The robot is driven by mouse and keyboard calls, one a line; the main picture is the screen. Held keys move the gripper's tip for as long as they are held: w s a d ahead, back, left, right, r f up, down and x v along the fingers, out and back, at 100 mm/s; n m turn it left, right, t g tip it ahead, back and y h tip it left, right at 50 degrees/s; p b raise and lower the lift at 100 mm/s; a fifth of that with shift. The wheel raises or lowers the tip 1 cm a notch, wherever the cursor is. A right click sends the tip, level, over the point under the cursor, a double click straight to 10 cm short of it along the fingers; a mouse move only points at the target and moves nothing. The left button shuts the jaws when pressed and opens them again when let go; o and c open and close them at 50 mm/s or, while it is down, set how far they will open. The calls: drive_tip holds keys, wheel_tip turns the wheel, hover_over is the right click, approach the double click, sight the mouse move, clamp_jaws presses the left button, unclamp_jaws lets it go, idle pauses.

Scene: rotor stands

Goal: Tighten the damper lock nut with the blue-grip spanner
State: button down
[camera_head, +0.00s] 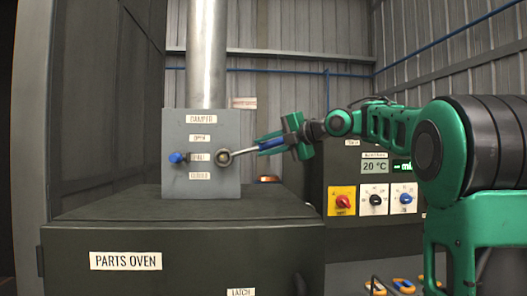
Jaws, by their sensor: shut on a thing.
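The grey damper box (228,127) stands on top of the parts oven, with labels reading damper, open, half and closed. A blue-tipped lever (178,157) points left at the half label. The spanner (245,151) lies nearly level, its ring end at the lock nut (224,157) on the right of the box front. The ring end hides most of the nut, so I cannot tell how well it is seated. My gripper (283,141) is shut on the blue-grip spanner's handle, right of the box.
The parts oven (180,240) has a dark flat top. A control panel (335,225) with red, black and blue knobs and a 20 °C display stands at the right, behind my arm. A metal duct (207,55) rises from the box. Several yellow-and-black items (403,286) lie low at right.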

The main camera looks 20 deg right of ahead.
drive_tip(key=shift+w+d, duration=0.2)
drive_tip(key=shift+w, duration=0.55)
idle(0.5)
idle(0.4)
